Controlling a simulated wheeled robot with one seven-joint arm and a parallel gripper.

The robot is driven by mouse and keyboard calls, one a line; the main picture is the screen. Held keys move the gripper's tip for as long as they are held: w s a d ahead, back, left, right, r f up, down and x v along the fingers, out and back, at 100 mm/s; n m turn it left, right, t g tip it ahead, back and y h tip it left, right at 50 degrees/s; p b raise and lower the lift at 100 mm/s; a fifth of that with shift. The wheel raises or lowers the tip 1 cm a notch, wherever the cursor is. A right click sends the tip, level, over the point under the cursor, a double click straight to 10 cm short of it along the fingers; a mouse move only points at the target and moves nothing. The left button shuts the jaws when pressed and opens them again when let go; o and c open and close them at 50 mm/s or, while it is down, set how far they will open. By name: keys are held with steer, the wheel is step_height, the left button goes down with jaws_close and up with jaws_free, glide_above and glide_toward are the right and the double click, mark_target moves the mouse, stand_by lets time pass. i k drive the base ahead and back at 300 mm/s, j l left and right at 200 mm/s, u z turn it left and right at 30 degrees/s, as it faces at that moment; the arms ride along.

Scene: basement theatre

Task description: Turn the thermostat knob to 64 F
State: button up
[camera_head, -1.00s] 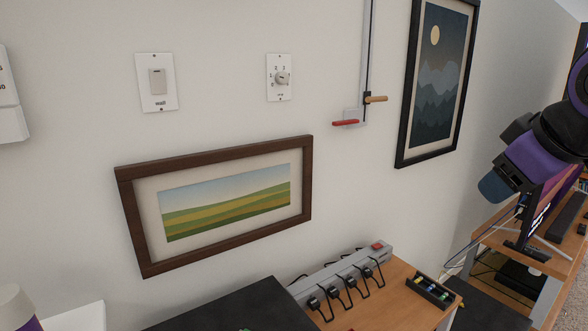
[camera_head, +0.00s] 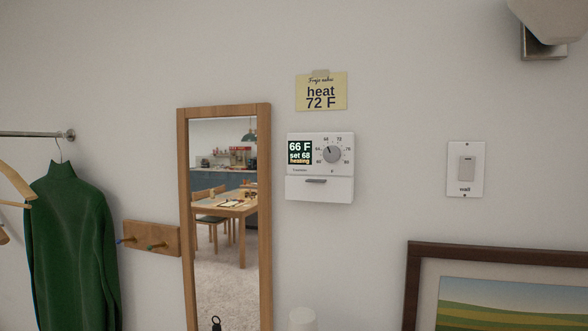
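The thermostat (camera_head: 320,190) is a white box on the wall, right of the mirror. Its round grey knob (camera_head: 333,154) sits at the upper right of its face, ringed by small numbers that include 68 and 72. The knob's dark mark appears to point up and slightly left, near 68. The display (camera_head: 299,152) reads 66 F, set 68, heating. A small slider or slot (camera_head: 316,181) shows below. My gripper is not in view now.
A yellow note (camera_head: 321,92) above the thermostat reads heat 72 F. A wood-framed mirror (camera_head: 265,220), a peg rack (camera_head: 150,239) and a green sweater (camera_head: 75,245) are left. A wall switch (camera_head: 466,168) and picture frame (camera_head: 412,290) are right. A pale rounded top (camera_head: 302,318) stands below.

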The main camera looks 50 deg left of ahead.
mark_target(332, 153)
steer(key=u, duration=1.6)
steer(key=i+l+u, duration=0.1)
steer(key=l, duration=0.2)
